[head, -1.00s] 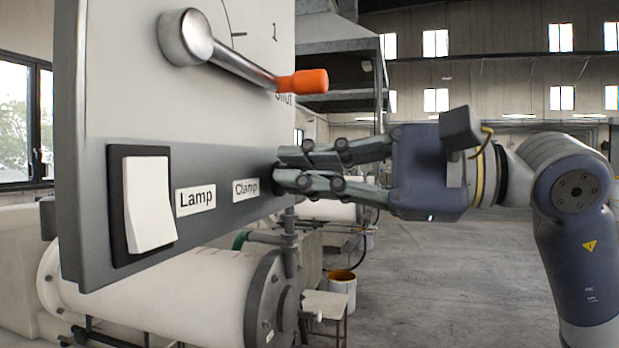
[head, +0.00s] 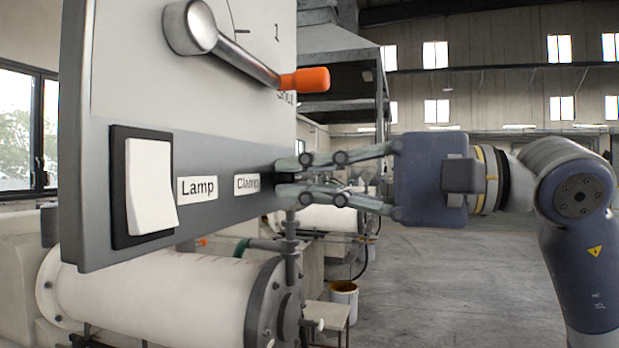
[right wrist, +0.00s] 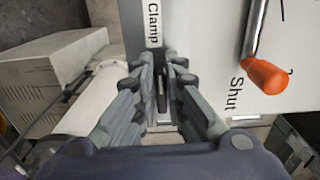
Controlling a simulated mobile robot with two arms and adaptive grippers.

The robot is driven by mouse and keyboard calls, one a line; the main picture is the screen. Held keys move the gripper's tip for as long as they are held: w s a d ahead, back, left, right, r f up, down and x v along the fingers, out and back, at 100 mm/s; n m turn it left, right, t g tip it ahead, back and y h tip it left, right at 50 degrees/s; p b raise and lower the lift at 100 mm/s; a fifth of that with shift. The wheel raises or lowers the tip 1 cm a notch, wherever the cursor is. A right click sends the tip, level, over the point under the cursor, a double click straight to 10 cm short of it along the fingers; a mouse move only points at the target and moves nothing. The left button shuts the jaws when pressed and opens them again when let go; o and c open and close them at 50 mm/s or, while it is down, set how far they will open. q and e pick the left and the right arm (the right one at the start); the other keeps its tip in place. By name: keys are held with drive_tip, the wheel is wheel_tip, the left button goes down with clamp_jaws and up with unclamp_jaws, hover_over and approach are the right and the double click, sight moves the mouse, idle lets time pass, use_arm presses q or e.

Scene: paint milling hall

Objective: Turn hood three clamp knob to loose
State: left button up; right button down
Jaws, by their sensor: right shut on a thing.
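The hood's control panel (head: 220,225) fills the left of the head view. Its grey lower strip carries a "Clamp" label (head: 247,183), also visible in the right wrist view (right wrist: 154,22). My right gripper (head: 283,179) is at the strip's right end, beside this label. Its fingers are closed around the dark clamp knob (right wrist: 162,92), which shows as a narrow bar between them in the right wrist view. In the head view the fingers mostly hide the knob, and its pointer setting cannot be read. My left gripper is not in view.
A white rocker switch (head: 150,187) labelled "Lamp" sits left on the strip. A metal lever with an orange grip (head: 304,79) projects just above my right gripper. A white drum (head: 160,300) lies below the panel. Open floor (head: 440,285) is at right.

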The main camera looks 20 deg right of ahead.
drive_tip(key=c, duration=1.7)
unclamp_jaws()
drive_tip(key=shift+o, duration=0.2)
drive_tip(key=v, duration=1.2)
